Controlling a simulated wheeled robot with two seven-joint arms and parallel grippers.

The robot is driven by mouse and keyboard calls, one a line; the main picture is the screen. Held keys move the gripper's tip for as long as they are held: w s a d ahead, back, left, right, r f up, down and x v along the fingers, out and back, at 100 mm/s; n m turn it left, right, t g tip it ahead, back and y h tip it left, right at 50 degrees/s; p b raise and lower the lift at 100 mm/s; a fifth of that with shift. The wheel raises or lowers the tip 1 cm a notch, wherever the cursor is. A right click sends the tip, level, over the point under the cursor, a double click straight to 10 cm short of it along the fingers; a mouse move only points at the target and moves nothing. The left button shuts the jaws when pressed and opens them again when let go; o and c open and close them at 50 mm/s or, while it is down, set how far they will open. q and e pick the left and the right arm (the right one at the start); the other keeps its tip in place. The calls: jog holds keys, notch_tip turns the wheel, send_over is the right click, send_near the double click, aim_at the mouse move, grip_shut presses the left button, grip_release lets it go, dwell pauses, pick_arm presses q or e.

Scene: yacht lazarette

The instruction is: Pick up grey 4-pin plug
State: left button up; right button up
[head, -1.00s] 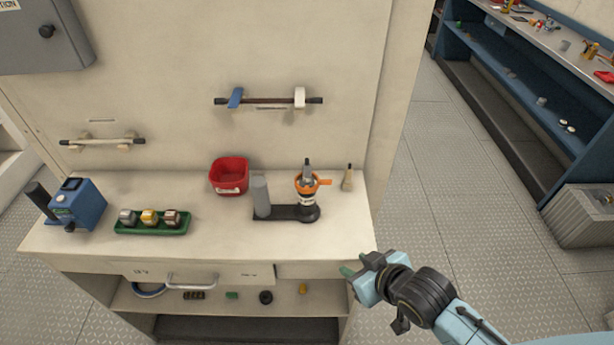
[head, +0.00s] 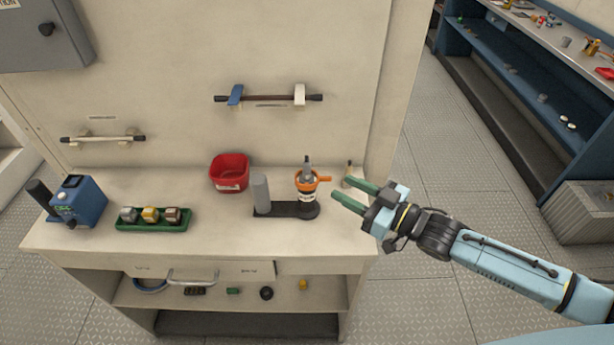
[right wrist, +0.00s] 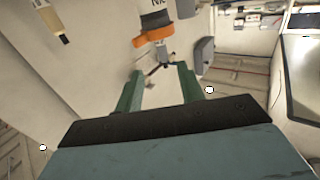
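A grey plug-like piece (head: 307,166) stands upright in an orange collar (head: 310,184) with a side tab, on a black base on the counter. A grey block (head: 128,214) also sits in a green tray at the left. Pins cannot be made out on either. My right gripper (head: 333,188) is open and empty, its green fingers pointing left, just right of the orange collar and apart from it. In the right wrist view, the orange collar (right wrist: 154,38) shows beyond the open fingers. My left gripper is not in view.
A grey cylinder (head: 261,193) stands on the black base's left end. A tan-handled item (head: 348,170) stands behind my right gripper. A red bin (head: 229,173), the green tray (head: 153,225) and a blue device (head: 78,202) are farther left. The counter's front is clear.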

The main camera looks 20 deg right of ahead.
aim_at(310, 172)
jog(key=p+x, duration=0.1)
jog(key=x, duration=1)
jog(key=shift+a+f, duration=0.15)
jog(key=shift+a, duration=0.05)
jog(key=shift+s, duration=0.1)
grip_shut()
